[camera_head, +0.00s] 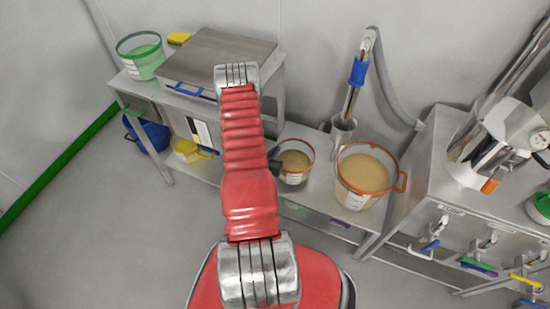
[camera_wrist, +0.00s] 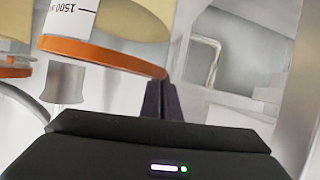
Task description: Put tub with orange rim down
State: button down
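A clear tub with an orange rim (camera_head: 294,178), holding beige contents, is just right of my arm in the head view, over or on the steel bench. In the wrist view the tub's orange rim (camera_wrist: 95,54) and its upside-down label show close up. My gripper (camera_head: 274,160) is at the tub's left side, partly hidden by my red arm. In the wrist view its dark fingers (camera_wrist: 162,98) are close together at the end of the rim and look shut on it. I cannot tell whether the tub's base touches the bench.
A larger orange-rimmed jug (camera_head: 362,178) stands close on the right. Behind is a steel cup (camera_head: 343,132) with a blue-gripped tool (camera_head: 356,75). A steel cabinet with valves (camera_head: 440,222) stands right. A green-rimmed tub (camera_head: 141,60) and steel box (camera_head: 215,58) are left.

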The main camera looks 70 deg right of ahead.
notch_tip(320, 180, down, 4)
dwell(0.6)
jog(key=c, duration=2)
grip_release()
jog(key=shift+a, duration=0.1)
jog(key=v, duration=1.1)
jog(key=shift+s+a+r, duration=0.1)
jog(key=shift+a+r, duration=0.05)
jog(key=shift+a, duration=0.25)
